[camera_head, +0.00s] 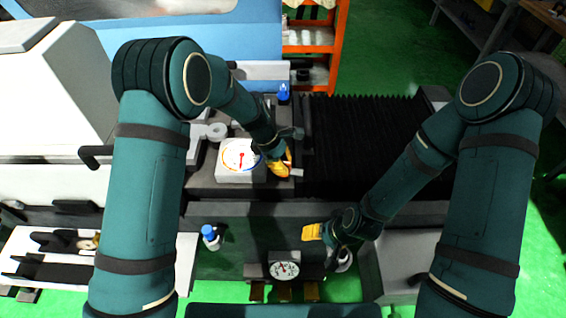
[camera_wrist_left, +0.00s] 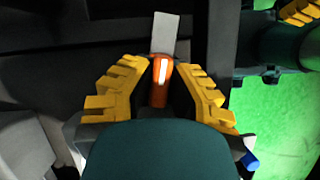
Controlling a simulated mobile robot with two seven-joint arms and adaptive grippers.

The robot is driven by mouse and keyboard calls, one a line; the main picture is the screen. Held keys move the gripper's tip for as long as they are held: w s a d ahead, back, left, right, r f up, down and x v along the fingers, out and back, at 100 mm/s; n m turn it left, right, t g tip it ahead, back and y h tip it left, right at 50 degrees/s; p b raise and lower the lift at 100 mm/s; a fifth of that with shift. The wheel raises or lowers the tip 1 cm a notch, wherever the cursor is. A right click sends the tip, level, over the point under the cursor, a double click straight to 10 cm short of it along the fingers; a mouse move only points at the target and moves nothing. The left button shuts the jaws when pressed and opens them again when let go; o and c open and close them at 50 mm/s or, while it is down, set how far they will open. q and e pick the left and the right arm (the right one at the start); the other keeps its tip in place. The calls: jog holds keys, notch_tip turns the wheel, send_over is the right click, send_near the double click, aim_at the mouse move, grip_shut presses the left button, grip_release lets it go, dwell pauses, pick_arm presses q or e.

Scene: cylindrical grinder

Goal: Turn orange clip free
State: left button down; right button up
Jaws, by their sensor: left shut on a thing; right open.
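The orange clip (camera_wrist_left: 159,88) shows in the left wrist view as a rounded orange piece with a pale stripe, between the yellow fingers of my left gripper (camera_wrist_left: 160,90). A flat grey plate (camera_wrist_left: 165,33) extends beyond it. In the head view my left gripper (camera_head: 283,163) is over the machine's table, right of a white box with a dial (camera_head: 240,160), and the clip is mostly hidden there. The left gripper is shut on the clip. My right gripper (camera_head: 316,232) is open and empty, lower down in front of the machine.
A black ribbed cover (camera_head: 360,135) lies to the right of the left gripper. A blue bottle (camera_head: 283,94) stands behind it. A blue-capped bottle (camera_head: 210,236) and a round gauge (camera_head: 285,270) are at the front. A white tray (camera_head: 185,262) is at lower left.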

pick_arm(q)
jog(key=m+g, duration=0.1)
jog(key=m, duration=0.2)
jog(key=shift+f+m+g, duration=0.1)
jog(key=shift+m+g, duration=0.2)
jog(key=m+g+y, duration=0.1)
jog(key=m, duration=0.2)
jog(key=shift+m, duration=0.3)
jog(key=m+g+y, duration=0.1)
jog(key=m+y, duration=0.1)
jog(key=m, duration=0.2)
jog(key=shift+m+b, duration=0.3)
jog(key=shift+s+m+y, duration=0.1)
jog(key=shift+m+y, duration=0.6)
jog(key=shift+m, duration=1.1)
jog(key=shift+b, duration=0.3)
jog(key=c, duration=0.9)
grip_release()
jog(key=shift+c, duration=0.2)
